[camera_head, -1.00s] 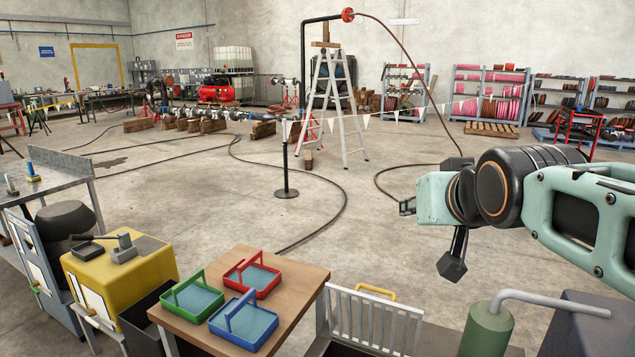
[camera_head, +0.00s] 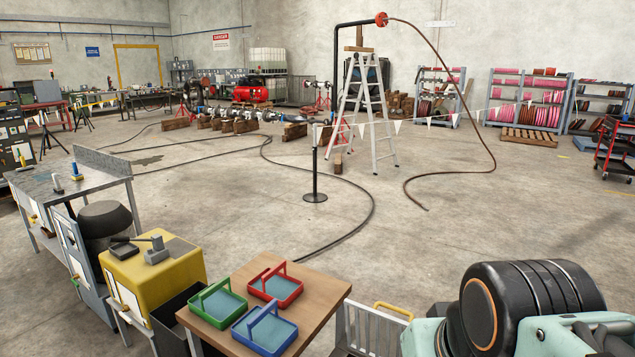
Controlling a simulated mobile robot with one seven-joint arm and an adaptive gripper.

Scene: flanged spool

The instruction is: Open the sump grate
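The sump grate (camera_head: 362,328) is a pale grey barred panel at the bottom edge, right of the wooden table. A yellow handle (camera_head: 393,310) shows at its top. The grate's lower part is cut off by the frame, and my arm covers its right side. The bars look upright, and I cannot tell whether the grate is shut. My arm's dark joint and mint-green links fill the lower right corner, close to the grate in the picture. My gripper is out of the frame, so its fingers and any contact are hidden.
A wooden table (camera_head: 327,305) with green (camera_head: 217,302), red (camera_head: 275,284) and blue (camera_head: 265,328) trays stands left of the grate. A yellow cabinet (camera_head: 160,280) is farther left. A black post (camera_head: 315,175) and ladder (camera_head: 368,120) stand beyond open concrete floor.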

